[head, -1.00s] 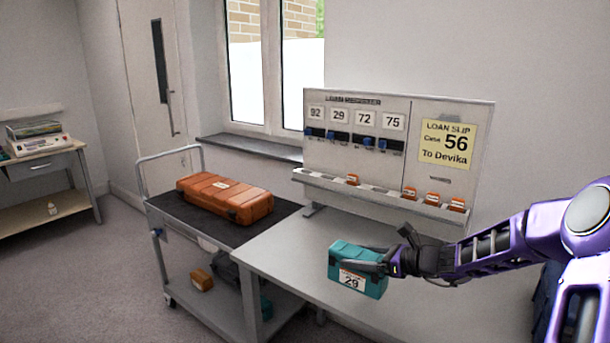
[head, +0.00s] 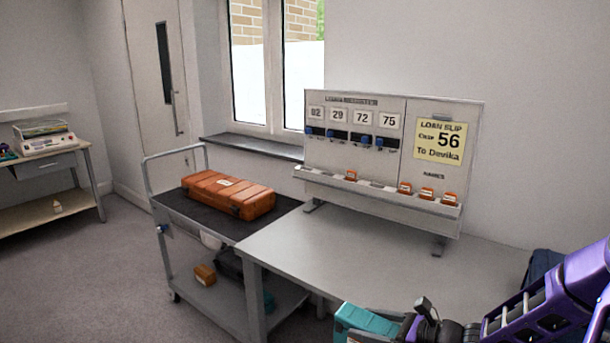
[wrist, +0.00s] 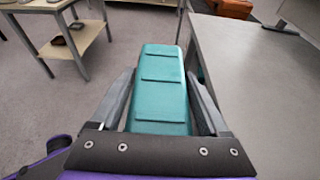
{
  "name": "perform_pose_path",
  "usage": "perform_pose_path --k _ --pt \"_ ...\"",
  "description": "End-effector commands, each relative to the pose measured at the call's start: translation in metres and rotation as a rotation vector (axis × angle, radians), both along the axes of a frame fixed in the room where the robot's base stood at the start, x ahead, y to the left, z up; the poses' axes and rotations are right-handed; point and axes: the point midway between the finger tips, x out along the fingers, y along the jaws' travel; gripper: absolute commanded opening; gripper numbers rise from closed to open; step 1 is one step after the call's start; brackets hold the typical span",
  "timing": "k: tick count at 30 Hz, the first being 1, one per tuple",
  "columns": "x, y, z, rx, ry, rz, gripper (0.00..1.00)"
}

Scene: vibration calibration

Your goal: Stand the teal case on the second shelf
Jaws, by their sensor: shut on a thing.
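The teal case (head: 364,321) shows at the bottom of the head view, partly cut off by the picture's lower edge. My gripper (head: 412,328) is shut on it at the front of the grey table. In the wrist view the teal case (wrist: 160,90) lies lengthwise between the two fingers of my gripper (wrist: 160,105), its ridged face toward the camera. There the case is beside the table's left edge, over the floor. Its number label is not visible now. I cannot tell which shelf is the second shelf; a shelf unit is not clearly in view.
The grey table (head: 330,255) bears a loan register board (head: 352,160) with orange tags and a slip reading 56. A trolley (head: 172,202) at left carries an orange case (head: 228,194), with smaller things on its lower deck. A side bench (head: 75,200) stands far left. Floor between is clear.

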Motion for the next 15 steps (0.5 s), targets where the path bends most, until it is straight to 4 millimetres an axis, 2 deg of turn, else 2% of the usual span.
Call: perform_pose_path --k 8,15 --pt "-0.003 0.006 0.002 -0.001 -0.003 -0.029 0.00" --pt "0.000 0.015 0.007 0.000 0.000 -0.187 0.00"
